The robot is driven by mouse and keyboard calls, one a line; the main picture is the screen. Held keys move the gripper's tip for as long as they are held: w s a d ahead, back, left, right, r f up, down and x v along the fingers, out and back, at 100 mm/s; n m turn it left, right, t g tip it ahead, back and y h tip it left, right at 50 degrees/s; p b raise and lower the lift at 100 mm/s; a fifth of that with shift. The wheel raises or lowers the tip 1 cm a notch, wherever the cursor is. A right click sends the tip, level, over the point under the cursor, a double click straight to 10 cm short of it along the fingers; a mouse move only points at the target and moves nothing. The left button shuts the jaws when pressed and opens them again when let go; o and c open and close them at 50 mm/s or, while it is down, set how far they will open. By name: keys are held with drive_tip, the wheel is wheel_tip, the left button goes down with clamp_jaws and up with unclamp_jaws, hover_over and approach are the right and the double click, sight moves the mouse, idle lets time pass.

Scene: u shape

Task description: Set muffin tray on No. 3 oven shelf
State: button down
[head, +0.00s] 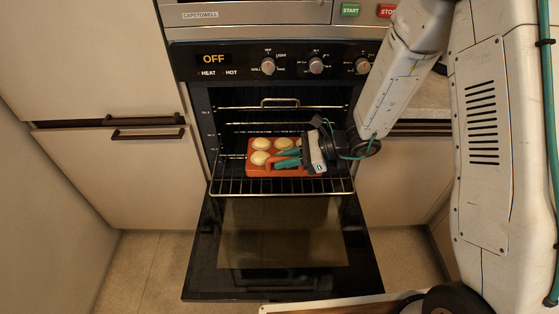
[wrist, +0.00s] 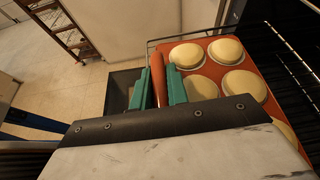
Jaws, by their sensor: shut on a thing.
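The orange muffin tray (head: 262,171) holds several pale, round muffins. In the head view it is over the pulled-out wire shelf (head: 230,187) inside the open oven; I cannot tell whether it rests on the wires or is just above them. My gripper (head: 288,160) reaches in from the right, its teal fingers shut on the tray's handle. In the wrist view the fingers of my gripper (wrist: 158,90) are on either side of the orange handle (wrist: 158,75), with the tray (wrist: 212,68) to the right. My gripper hides part of the tray's right side in the head view.
Another wire rack (head: 280,103) sits higher in the oven. Small shelf marks on the oven's left wall are too small to read. The oven door (head: 215,270) is folded down in front. Cabinets (head: 110,175) stand to the left; the panel (head: 213,59) reads OFF.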

drive_tip(key=shift+w+a, duration=0.1)
drive_tip(key=shift+w, duration=0.05)
drive_tip(key=f, duration=0.3)
drive_tip(key=shift+a+f, duration=0.25)
drive_tip(key=shift+a, duration=0.05)
drive_tip(key=c, duration=1.4)
unclamp_jaws()
drive_tip(key=shift+o, duration=0.2)
drive_tip(key=v, duration=1.2)
drive_tip(key=shift+r, duration=0.15)
